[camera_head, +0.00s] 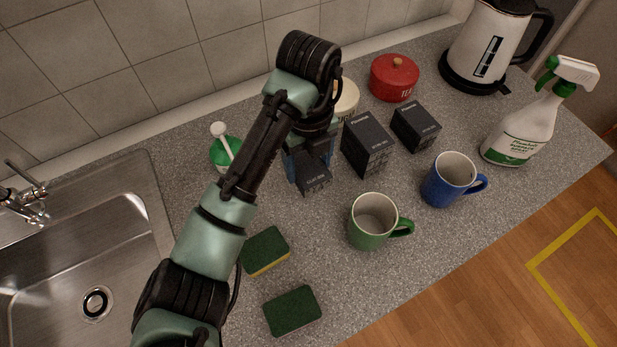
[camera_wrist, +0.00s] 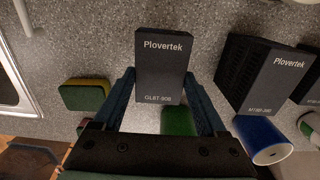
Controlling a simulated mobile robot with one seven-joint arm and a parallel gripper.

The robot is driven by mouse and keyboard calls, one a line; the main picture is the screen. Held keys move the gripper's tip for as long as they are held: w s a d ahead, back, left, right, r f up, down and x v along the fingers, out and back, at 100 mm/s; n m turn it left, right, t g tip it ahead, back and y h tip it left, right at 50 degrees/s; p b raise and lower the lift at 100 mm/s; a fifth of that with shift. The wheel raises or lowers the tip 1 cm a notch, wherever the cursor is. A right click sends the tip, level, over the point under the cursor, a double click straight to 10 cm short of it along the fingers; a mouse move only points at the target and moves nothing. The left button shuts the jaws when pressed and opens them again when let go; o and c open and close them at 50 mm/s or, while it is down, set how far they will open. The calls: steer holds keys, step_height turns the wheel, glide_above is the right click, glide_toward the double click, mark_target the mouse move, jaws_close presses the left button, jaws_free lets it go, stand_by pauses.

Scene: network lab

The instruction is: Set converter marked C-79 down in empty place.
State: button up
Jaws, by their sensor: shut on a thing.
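My gripper (camera_head: 306,160) points down over the counter and is shut on a dark grey box (camera_head: 314,180), left of two similar boxes. In the wrist view, my gripper's blue fingers (camera_wrist: 164,95) are on either side of this box (camera_wrist: 163,62), which reads "Plovertek" and a code like GL8T-908. I see no C-79 mark. A taller dark box (camera_head: 366,146) stands close to its right, and it reads "Plovertek" in the wrist view (camera_wrist: 262,78). A smaller dark box (camera_head: 415,127) stands further right. I cannot tell whether the held box touches the counter.
A green mug (camera_head: 372,222) and blue mug (camera_head: 450,180) stand in front. Two sponges (camera_head: 265,250) (camera_head: 292,310) lie front left, beside the sink (camera_head: 120,265). A red tin (camera_head: 394,78), kettle (camera_head: 490,45) and spray bottle (camera_head: 525,130) stand at the back and right. Bare counter (camera_head: 320,275) shows in front.

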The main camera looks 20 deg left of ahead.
mark_target(309, 177)
steer(key=shift+w+f, duration=0.1)
steer(key=shift+f, duration=2.3)
steer(key=shift+f, duration=0.15)
steer(key=o, duration=1.6)
